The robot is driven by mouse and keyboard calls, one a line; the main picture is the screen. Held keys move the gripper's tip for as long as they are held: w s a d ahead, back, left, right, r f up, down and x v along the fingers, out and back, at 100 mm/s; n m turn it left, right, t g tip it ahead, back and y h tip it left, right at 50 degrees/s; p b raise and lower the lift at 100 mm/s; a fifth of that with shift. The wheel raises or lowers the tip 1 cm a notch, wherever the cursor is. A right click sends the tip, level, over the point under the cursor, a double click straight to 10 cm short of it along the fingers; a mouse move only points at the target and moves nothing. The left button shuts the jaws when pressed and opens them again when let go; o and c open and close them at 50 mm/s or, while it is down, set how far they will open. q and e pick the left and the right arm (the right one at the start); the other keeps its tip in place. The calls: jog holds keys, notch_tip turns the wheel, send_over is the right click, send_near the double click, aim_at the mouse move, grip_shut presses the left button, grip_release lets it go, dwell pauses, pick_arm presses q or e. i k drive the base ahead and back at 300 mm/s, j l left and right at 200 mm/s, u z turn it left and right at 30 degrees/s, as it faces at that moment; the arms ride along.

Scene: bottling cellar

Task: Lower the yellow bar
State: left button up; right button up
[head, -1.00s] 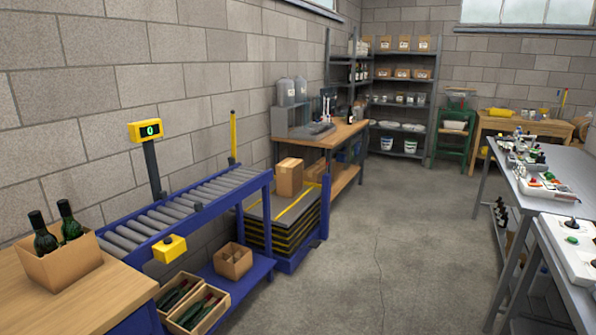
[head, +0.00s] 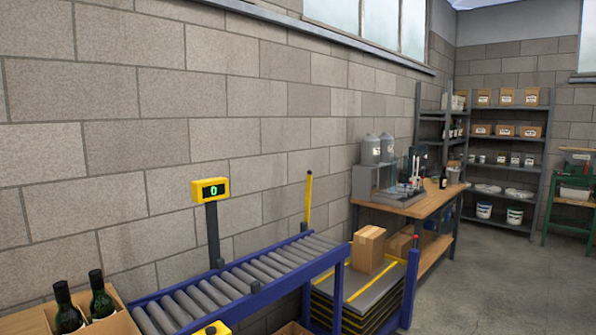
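The yellow bar (head: 308,198) stands upright at the far end of the blue-framed roller conveyor (head: 240,278), close to the block wall. Neither of my grippers shows in the head view.
A yellow display (head: 211,190) reading 0 stands on a post beside the conveyor. A box with two dark bottles (head: 103,300) is at the lower left. Past the conveyor, a carton (head: 368,249) sits on a striped lift platform (head: 349,285). Bare floor (head: 485,285) lies to the right.

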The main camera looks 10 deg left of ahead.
aim_at(308, 177)
jog(key=i+l+u, duration=0.15)
jog(key=i, duration=0.4)
jog(key=i+l+u, duration=0.2)
jog(key=i, duration=0.3)
jog(key=i+l, duration=0.15)
jog(key=l, duration=0.25)
jog(key=i+l, duration=0.2)
jog(key=l, duration=0.2)
jog(key=i+l, duration=0.15)
jog(key=l, duration=0.2)
jog(key=i+l+z, duration=0.1)
jog(key=l, duration=0.3)
jog(key=i+l, duration=0.25)
jog(key=l, duration=0.15)
jog(key=i+l, duration=0.15)
jog(key=l, duration=0.2)
jog(key=i+l, duration=0.2)
jog(key=l, duration=0.2)
jog(key=z, duration=0.05)
